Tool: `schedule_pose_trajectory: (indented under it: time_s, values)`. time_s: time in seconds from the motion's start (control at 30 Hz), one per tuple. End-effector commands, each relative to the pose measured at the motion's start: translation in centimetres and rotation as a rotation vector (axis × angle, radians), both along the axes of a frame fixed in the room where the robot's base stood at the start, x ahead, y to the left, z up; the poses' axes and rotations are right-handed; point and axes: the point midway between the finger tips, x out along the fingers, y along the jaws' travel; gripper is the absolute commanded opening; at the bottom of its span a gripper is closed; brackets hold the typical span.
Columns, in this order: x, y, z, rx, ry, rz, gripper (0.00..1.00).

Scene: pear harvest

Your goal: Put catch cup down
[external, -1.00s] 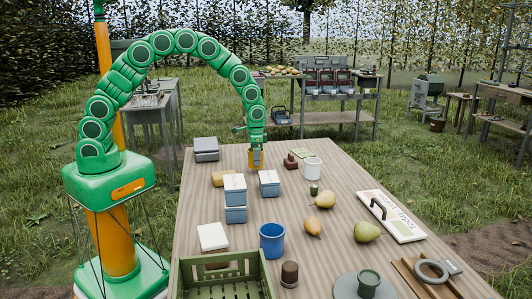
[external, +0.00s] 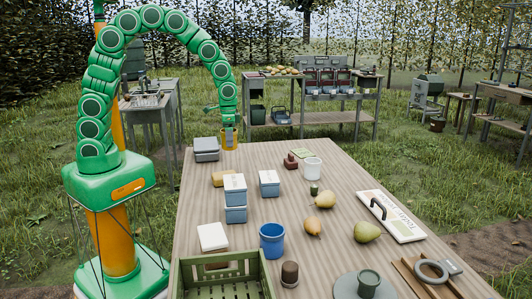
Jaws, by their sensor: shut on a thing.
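My gripper (external: 229,129) is at the far left end of the wooden table (external: 330,270), pointing down. It is shut on a small yellow-orange cup (external: 231,143), which looks like the catch cup. The cup is upright, just right of the grey lidded box (external: 206,149). I cannot tell whether its base touches the table or hangs just above or behind the far edge. The fingers are small here and cover part of the cup.
Blue-and-white boxes (external: 235,213), a blue cup (external: 272,240), a white cup (external: 312,168), several pears (external: 367,232) and a green crate (external: 263,272) stand on the table. A board with a handle (external: 400,221) lies at right. Bare wood lies right of the held cup.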

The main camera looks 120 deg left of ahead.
Motion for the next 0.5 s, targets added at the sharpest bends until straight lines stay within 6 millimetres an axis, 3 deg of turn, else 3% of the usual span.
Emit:
schedule_pose_trajectory:
  time_s: [0.2,0.5]
  values:
    - [-1.5,-1.5,0.8,-0.003,0.002,0.0,0.42]
    - [-2.2,-2.2,1.3,-0.001,0.001,0.0,0.42]
